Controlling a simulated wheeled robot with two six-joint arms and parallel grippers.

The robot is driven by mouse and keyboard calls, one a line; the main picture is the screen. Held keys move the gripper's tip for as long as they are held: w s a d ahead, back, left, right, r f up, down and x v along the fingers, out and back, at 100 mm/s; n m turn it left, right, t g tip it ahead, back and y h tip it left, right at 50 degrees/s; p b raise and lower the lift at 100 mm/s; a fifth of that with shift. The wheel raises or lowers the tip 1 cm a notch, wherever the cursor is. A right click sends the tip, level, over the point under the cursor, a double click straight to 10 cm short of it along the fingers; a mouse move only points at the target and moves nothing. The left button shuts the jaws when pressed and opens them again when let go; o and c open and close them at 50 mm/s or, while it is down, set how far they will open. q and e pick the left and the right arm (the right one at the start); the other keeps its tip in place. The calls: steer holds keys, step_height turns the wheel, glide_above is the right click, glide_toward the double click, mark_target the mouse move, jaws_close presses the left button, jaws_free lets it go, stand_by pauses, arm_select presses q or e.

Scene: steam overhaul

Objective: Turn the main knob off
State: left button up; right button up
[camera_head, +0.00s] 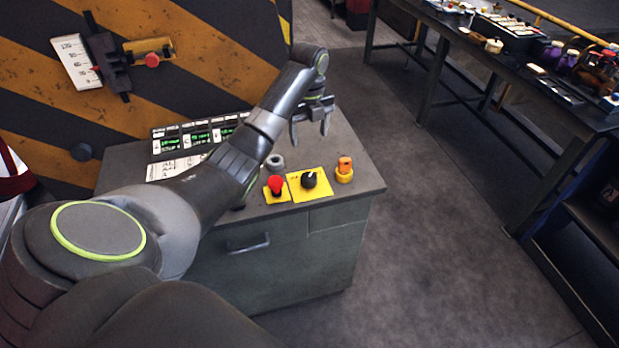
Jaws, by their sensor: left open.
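The main knob seems to be the black rotary knob (309,179) on a yellow plate (308,191), on top of the grey cabinet near its front edge. A pale mark shows on the knob; its exact setting is too small to tell. My left gripper (310,131) is open and empty, above the back right part of the cabinet top. Its fingers point down, behind the knob and apart from it. My left arm crosses the cabinet from the lower left and hides part of the panel. My right gripper is not in view.
A red push button (276,184) is left of the knob, and an orange switch (344,168) is right of it. Green displays (196,137) stand at the back. A striped wall rises behind; open floor (440,240) lies right.

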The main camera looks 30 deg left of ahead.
arm_select(q)
steer(key=b, duration=0.5)
glide_toward(310, 178)
step_height(310, 178, down, 9)
steer(key=shift+a+f+p, duration=0.1)
steer(key=shift+f+p, duration=0.05)
steer(key=shift+p, duration=0.9)
steer(key=c, duration=1)
